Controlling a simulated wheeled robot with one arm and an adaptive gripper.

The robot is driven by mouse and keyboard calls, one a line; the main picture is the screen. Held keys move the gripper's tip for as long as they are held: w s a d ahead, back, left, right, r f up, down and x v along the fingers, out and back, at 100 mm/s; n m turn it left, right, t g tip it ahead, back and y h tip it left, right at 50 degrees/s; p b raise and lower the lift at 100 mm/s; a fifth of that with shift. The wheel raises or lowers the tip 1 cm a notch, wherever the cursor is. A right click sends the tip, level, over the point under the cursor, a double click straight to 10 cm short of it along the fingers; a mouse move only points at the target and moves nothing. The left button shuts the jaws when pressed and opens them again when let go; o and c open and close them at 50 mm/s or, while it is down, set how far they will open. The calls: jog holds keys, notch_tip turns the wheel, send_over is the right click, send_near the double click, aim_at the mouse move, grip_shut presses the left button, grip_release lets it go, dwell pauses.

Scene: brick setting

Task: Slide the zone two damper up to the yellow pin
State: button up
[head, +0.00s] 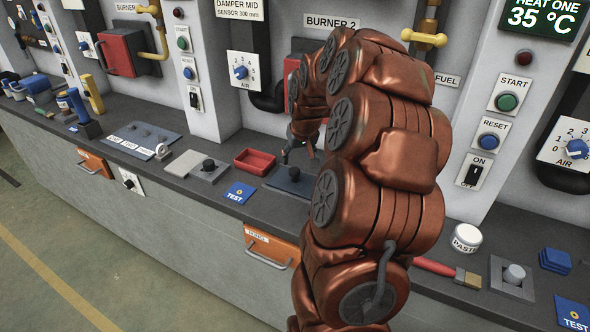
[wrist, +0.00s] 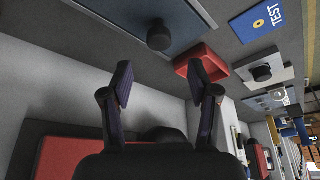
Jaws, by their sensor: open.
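My gripper (head: 298,152) is partly hidden behind my arm in the head view. In the wrist view my gripper (wrist: 161,84) is open, its two fingers apart with nothing between them. A blue-grey plate (head: 279,182) with a dark knob (head: 294,173) lies on the counter below it. The wrist view shows the knob (wrist: 160,36) on the plate (wrist: 190,18), beyond the fingertips and apart from them. I cannot tell whether this is the zone two damper; no label for it is readable. I cannot make out a yellow pin.
A red tray (head: 255,161), a blue TEST card (head: 240,193) and a grey plate with a black knob (head: 208,170) stand to the left on the counter. A wall panel marked BURNER 2 (head: 331,22) stands behind. A brush (head: 446,271) and a paste jar (head: 466,238) lie right.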

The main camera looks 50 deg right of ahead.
aim_at(294, 170)
jog(key=shift+p+x, duration=1.15)
jog(key=shift+x, duration=2.75)
jog(key=shift+d, duration=0.1)
jog(key=shift+w, duration=0.1)
grip_shut()
